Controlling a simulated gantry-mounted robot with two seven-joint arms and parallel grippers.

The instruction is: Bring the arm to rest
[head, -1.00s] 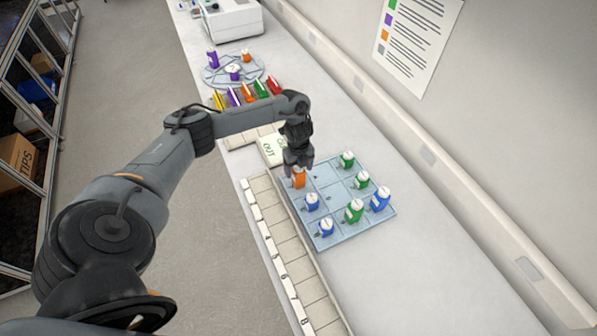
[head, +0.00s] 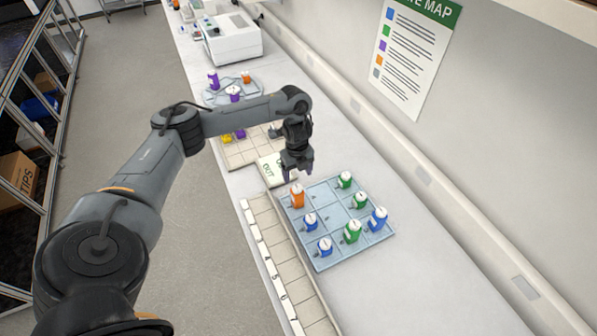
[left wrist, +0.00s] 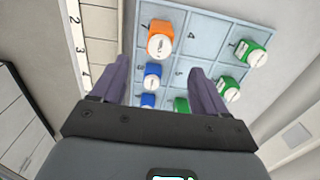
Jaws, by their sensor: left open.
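My left gripper (head: 297,174) is open and empty, held above the back left part of a blue gridded tray (head: 333,212). In the left wrist view its two fingers (left wrist: 158,80) are spread apart with nothing between them being gripped. An orange bottle (head: 297,197) stands upright in the tray's back left cell, just below and apart from the gripper; it also shows in the left wrist view (left wrist: 160,40). My right gripper is not in view.
The tray also holds blue bottles (head: 310,222) and green bottles (head: 352,232). A numbered strip (head: 285,260) runs along its left side. An OUT card (head: 271,169) lies behind. A round rack (head: 233,92) and a white machine (head: 232,40) stand farther back. The wall is right.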

